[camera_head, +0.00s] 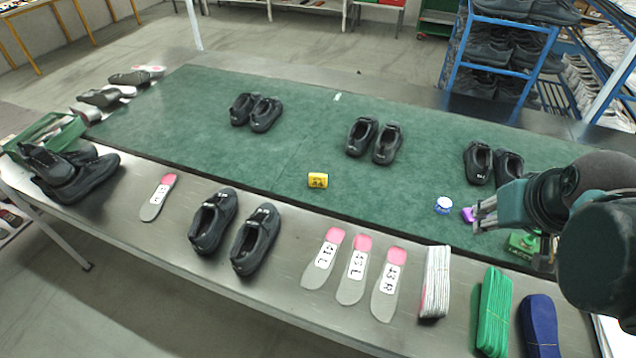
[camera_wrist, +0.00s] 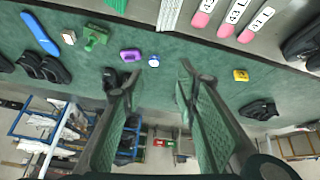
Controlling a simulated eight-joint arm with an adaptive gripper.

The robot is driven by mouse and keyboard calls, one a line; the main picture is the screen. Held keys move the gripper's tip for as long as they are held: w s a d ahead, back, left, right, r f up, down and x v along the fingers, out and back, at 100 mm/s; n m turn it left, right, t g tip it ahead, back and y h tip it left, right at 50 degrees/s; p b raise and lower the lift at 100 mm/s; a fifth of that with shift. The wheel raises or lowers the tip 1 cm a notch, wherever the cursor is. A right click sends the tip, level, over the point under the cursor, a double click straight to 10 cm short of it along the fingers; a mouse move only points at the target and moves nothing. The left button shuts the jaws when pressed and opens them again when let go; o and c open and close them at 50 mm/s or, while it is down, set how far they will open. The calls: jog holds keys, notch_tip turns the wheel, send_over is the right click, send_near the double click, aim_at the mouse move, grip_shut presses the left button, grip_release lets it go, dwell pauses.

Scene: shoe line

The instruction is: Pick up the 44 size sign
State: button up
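A small yellow block sign (camera_head: 318,180) with dark digits stands on the green mat (camera_head: 270,165), near its front edge. The digits look like 44 but are too small to read surely. It also shows in the wrist view (camera_wrist: 241,75), right of both fingers. A white and blue piece (camera_head: 443,205) and a purple piece (camera_head: 467,214) lie near my gripper (camera_head: 480,215), well right of the yellow sign. In the wrist view my gripper (camera_wrist: 158,72) is open, its fingers wide apart with nothing between them, above the mat.
Several black shoes (camera_head: 265,114) stand on the mat. Insoles (camera_head: 355,268) with size labels, a pair of shoes and insole stacks (camera_head: 494,310) line the metal front edge. A green tool-like object (camera_head: 522,243) lies below my arm. The mat around the yellow sign is clear.

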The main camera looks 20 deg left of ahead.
jog(key=w+a+n+g, duration=0.2)
jog(key=w+a+n, duration=0.3)
jog(key=w+a, duration=0.65)
jog(key=n+g, duration=0.4)
jog(key=n, duration=0.9)
send_over(318, 175)
jog(key=f, duration=3)
jog(key=shift+s+d+f, duration=0.1)
jog(key=shift+d+f, duration=0.1)
jog(key=shift+a+f, duration=0.15)
jog(key=shift+f, duration=0.05)
jog(key=shift+f, duration=0.1)
jog(key=shift+f, duration=1.2)
jog(key=shift+f, duration=0.1)
